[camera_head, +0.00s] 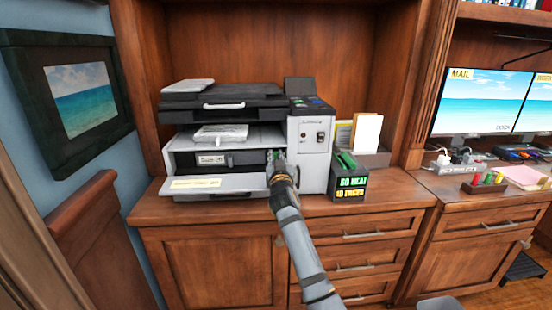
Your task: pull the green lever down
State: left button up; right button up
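A small green part, which may be the green lever (270,155), shows at the right end of the open bay in the printer (310,150). My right arm reaches up from the bottom of the head view. Its gripper (277,163) is at that end of the bay, right at the green part, and covers some of it. I cannot tell whether they touch. The fingers are too small and dark to tell whether they are open or shut. My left gripper is not in view.
The printer's lower tray (235,184) is folded out, left of my gripper. A black box (348,183) with green and yellow lettering stands right of the printer. A paper holder (374,158) is behind it. The cabinet top (395,190) is clear at front right.

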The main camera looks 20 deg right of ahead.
jog(key=shift+o, duration=0.6)
jog(key=shift+s+a, duration=0.1)
jog(key=shift+s, duration=0.15)
jog(key=v, duration=1.1)
jog(key=shift+s, duration=0.25)
jog(key=shift+f, duration=0.1)
